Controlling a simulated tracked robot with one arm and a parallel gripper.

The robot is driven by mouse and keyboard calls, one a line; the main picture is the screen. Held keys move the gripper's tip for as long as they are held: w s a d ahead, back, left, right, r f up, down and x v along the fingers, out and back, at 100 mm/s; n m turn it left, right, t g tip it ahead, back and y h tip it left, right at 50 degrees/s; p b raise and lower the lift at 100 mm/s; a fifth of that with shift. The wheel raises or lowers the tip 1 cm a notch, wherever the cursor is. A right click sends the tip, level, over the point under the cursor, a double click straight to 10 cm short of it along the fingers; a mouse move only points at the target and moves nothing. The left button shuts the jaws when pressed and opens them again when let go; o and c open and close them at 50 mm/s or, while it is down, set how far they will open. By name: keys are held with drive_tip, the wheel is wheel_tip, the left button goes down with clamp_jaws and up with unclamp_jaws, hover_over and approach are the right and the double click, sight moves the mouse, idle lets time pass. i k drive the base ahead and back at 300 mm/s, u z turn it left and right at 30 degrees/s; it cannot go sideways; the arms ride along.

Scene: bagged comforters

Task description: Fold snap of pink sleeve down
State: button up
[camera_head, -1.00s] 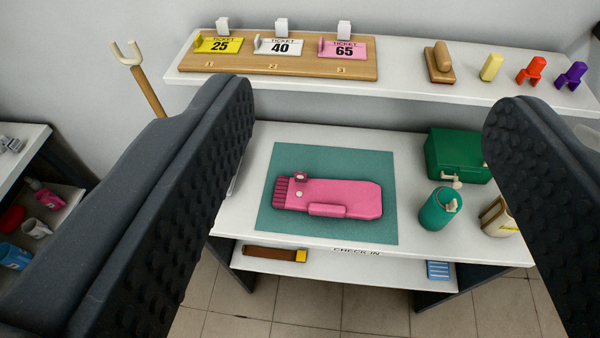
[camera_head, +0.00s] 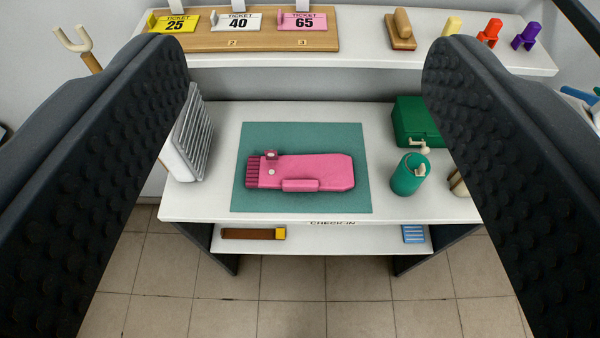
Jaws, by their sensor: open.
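The pink sleeve (camera_head: 320,167) lies flat on a teal mat (camera_head: 300,205) on the white table. Its ribbed end is at the left. A small pink snap tab (camera_head: 270,155) stands up near the ribbed end at the sleeve's far edge, with a pale stud (camera_head: 271,172) just in front of it on the sleeve. My gripper (camera_head: 310,60) is open and empty, its two dark studded fingers at the left and right of the picture. It is apart from the sleeve, which shows between the fingers.
A green box (camera_head: 415,122) and a teal canister (camera_head: 408,175) stand right of the mat. A white slatted object (camera_head: 188,138) stands at the table's left end. A shelf behind (camera_head: 365,50) holds numbered tickets, a wooden-handled stamp and coloured pieces.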

sight(270, 155)
drive_tip(key=z, duration=0.7)
drive_tip(key=k, duration=0.65)
drive_tip(key=u, duration=0.75)
drive_tip(key=i, duration=1)
drive_tip(key=z, duration=0.05)
